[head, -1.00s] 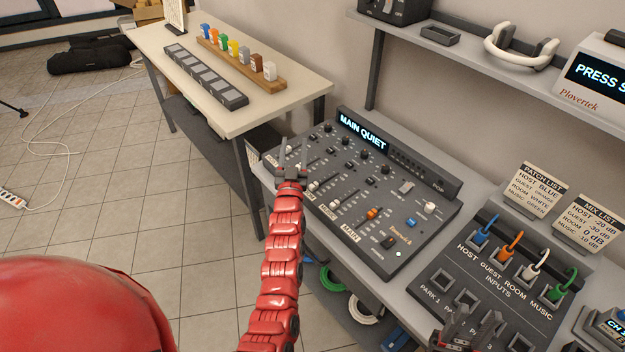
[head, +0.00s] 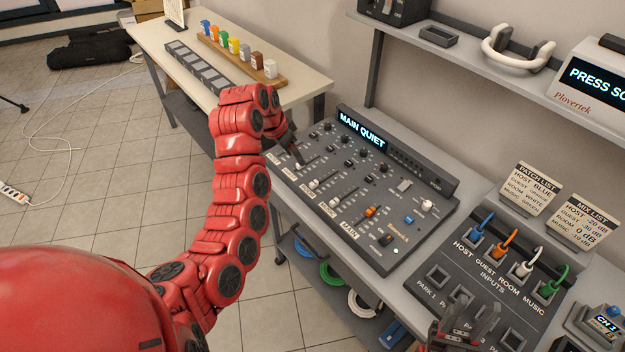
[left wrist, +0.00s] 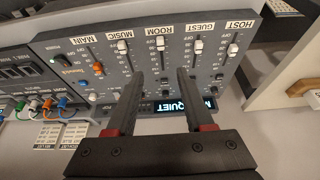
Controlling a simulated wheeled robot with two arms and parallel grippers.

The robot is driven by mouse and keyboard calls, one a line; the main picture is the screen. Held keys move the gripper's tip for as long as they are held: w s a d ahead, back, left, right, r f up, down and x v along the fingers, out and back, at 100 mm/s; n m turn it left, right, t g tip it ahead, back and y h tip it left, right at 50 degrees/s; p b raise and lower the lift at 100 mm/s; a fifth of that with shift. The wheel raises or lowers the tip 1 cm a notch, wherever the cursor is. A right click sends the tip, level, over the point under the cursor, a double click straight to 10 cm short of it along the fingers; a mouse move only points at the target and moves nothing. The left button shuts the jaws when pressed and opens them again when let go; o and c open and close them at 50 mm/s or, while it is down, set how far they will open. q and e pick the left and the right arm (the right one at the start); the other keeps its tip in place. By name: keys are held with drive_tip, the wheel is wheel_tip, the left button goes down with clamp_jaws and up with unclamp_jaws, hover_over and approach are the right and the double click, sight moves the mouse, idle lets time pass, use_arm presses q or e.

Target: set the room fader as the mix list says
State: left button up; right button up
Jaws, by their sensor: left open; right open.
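The dark mixer (head: 365,190) stands on the bench, its screen reading "MAIN QUIET". In the left wrist view, the white-capped room fader (left wrist: 160,43) lies in its slot between the guest fader (left wrist: 198,43) and the music fader (left wrist: 122,45), near its label. The mix list card (head: 581,222) puts ROOM at 0 dB. My left gripper (head: 294,158) is over the mixer's left part, partly hidden by my arm. The left wrist view shows its fingers (left wrist: 172,72) open and empty, pointing at the panel. My right gripper (head: 470,318) is open, low at the right near the patch panel.
The patch panel (head: 490,285) with several coloured plugs sits right of the mixer. The patch list card (head: 530,185) stands behind it. A shelf (head: 460,65) runs above the mixer.

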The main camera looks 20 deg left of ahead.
use_arm(q)
drive_tip(key=b, duration=0.4)
approach(314, 182)
wheel_tip(314, 182, up, 2)
drive_tip(key=s, duration=0.1)
drive_tip(key=p+x, duration=0.3)
drive_tip(key=x, duration=0.5)
drive_tip(key=shift+w+a+f+p, duration=0.1)
drive_tip(key=shift+w+f+p, duration=0.2)
drive_tip(key=shift+f, duration=0.1)
drive_tip(key=shift+x, duration=0.9)
drive_tip(key=shift+a, duration=0.1)
clamp_jaws()
